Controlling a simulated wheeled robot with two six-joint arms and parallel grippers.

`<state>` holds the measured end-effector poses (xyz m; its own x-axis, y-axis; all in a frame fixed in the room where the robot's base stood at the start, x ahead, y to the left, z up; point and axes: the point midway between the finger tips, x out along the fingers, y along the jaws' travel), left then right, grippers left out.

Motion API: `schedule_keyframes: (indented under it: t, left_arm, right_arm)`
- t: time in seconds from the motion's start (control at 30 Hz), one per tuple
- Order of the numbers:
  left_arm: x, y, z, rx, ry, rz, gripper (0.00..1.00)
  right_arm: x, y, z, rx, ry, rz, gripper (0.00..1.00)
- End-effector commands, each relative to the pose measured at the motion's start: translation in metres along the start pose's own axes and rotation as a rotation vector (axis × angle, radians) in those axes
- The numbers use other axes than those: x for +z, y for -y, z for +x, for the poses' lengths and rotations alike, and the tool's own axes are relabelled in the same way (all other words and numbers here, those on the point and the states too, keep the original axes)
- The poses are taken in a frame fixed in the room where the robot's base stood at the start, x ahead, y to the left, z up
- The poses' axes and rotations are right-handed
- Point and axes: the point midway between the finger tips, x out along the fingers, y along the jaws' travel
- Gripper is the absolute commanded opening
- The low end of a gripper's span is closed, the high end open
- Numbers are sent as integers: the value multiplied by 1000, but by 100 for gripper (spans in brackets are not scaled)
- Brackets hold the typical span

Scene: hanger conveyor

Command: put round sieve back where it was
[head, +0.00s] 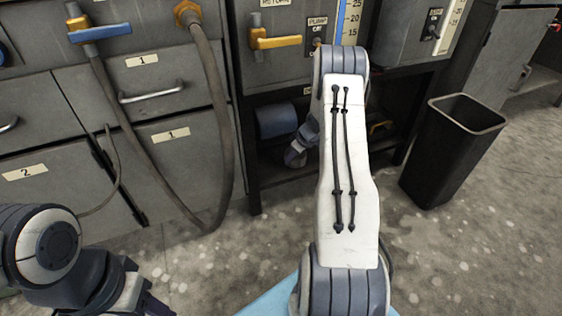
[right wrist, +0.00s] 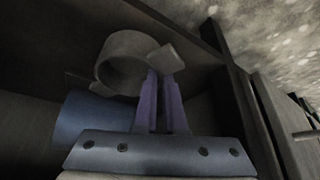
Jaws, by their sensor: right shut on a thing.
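The round sieve (right wrist: 126,60) shows in the right wrist view as a grey ring with a small block-like grip on its side. My right gripper (right wrist: 163,80) is shut on that grip, with the ring to the left of the fingertips. It is inside the dark shelf space under the machine. In the head view my right arm hides the sieve and the fingers. My left gripper (head: 143,299) is partly cut off at the bottom left of the head view, and its jaws cannot be made out.
A blue cylinder (head: 277,120) lies in the shelf space and also shows close to the sieve in the right wrist view (right wrist: 95,120). The dark shelf frame (head: 252,170) bounds the space. A hose (head: 222,130) hangs at the left. A black bin (head: 452,150) stands at the right.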

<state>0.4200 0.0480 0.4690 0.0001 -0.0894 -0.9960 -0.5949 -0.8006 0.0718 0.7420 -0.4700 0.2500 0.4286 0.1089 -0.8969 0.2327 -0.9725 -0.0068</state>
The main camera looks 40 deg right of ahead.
Motion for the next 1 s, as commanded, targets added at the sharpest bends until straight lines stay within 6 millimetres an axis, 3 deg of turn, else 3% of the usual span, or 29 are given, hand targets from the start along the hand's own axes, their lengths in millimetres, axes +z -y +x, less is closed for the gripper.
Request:
schedule_keyframes:
  t: [0.13,0.3,0.6,1.0]
  left_arm:
    - [0,1,8,0,0,0,50]
    - [1,1,10,0,0,0,50]
    - [2,3,39,0,0,0,50]
    - [2,3,42,0,0,0,50]
  right_arm:
    - [-28,1,16,-1,-2,-6,0]
    - [-40,2,21,0,-1,-2,0]
    - [-25,1,52,-1,0,0,0]
    - [-24,1,54,0,-1,0,0]
